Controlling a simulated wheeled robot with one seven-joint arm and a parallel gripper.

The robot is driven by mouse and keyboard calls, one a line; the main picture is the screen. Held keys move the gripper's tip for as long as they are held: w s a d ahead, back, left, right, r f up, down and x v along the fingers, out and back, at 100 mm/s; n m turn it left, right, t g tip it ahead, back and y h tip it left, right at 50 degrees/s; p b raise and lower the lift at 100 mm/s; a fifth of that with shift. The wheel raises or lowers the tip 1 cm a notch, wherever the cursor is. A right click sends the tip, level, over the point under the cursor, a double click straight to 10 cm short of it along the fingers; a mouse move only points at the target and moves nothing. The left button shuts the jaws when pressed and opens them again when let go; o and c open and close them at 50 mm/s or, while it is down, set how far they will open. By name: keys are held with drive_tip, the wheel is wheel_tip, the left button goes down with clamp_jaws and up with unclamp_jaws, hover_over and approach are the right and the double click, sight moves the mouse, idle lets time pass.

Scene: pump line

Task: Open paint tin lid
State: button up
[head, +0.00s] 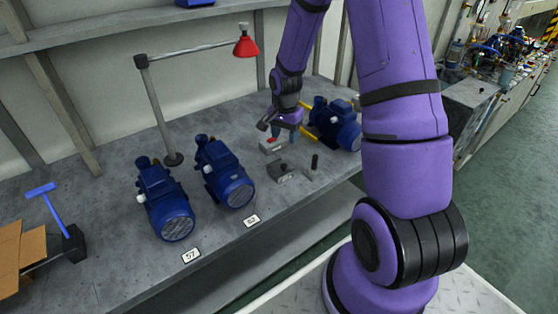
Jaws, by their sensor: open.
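I see no paint tin or lid that I can make out in the head view. My gripper (283,134) is open at the end of my purple arm, low over the grey bench (120,262), toward its back right. Its fingers are small and partly dark, so what lies directly between them is unclear. A small grey block with a red mark (271,146) sits just below and left of the fingers. My gripper and wrist hide part of the bench behind them.
Blue pumps (165,200), (225,174), (336,124) stand on the bench, the last beside yellow bars (309,133). A grey fixture (283,171) and a dark cylinder (314,161) lie in front.

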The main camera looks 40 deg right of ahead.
sight(284, 165)
drive_tip(key=shift+m, duration=0.3)
drive_tip(key=f, duration=1.3)
drive_tip(key=shift+w+d, duration=0.15)
drive_tip(key=shift+w, duration=0.2)
drive_tip(key=shift+c, duration=0.4)
drive_tip(key=shift+r, duration=0.1)
clamp_jaws()
